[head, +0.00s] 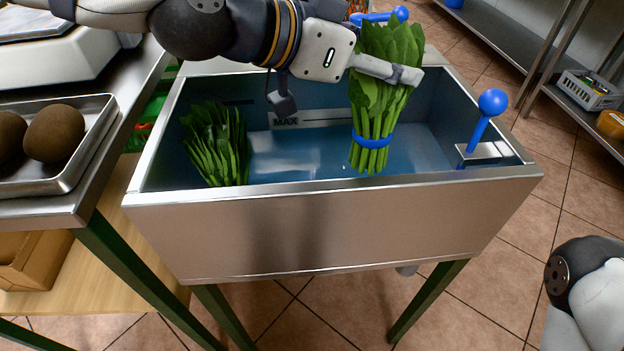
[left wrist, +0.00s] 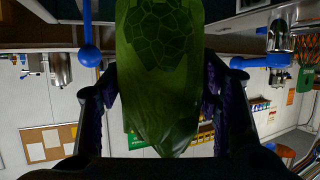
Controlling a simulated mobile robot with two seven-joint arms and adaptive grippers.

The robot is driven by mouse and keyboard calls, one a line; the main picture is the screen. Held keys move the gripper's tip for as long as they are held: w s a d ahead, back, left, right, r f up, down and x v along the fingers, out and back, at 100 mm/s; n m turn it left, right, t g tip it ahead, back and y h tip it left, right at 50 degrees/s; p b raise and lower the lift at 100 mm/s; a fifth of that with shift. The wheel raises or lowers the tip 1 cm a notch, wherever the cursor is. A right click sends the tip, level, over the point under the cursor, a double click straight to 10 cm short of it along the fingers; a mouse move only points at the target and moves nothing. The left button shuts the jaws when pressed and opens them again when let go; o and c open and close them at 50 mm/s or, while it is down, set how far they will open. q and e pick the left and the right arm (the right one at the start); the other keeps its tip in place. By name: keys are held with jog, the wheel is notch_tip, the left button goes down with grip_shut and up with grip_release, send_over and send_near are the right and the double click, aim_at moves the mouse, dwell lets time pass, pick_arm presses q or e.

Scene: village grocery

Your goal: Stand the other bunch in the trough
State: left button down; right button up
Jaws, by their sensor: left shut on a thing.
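A leafy green bunch (head: 379,95) with a blue band hangs upright in my left gripper (head: 392,72), over the right half of the trough. The gripper is shut around its upper leaves. Its stem ends show against the trough's inside; I cannot tell whether they touch the water. The bunch also fills the middle of the left wrist view (left wrist: 160,70), between the fingers (left wrist: 162,95). Another green bunch (head: 216,148) stands in the left end of the metal trough (head: 330,232); its lower part is hidden by the front wall. My right gripper is out of view.
A blue-knobbed lever (head: 487,112) stands at the trough's right end. A tray (head: 62,180) with brown round items lies on the counter at left. A "MAX" plate (head: 300,121) is on the back wall. Open room shows between the bunches.

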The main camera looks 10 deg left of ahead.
aim_at(358, 122)
pick_arm(q)
notch_tip(358, 122, down, 10)
jog(key=shift+b, duration=0.9)
jog(key=c, duration=0.5)
grip_release()
jog(key=shift+w+r, duration=0.1)
jog(key=shift+r, duration=0.1)
jog(key=p+v, duration=0.3)
jog(key=v, duration=0.9)
jog(key=shift+a, duration=0.1)
jog(key=shift+f, duration=0.1)
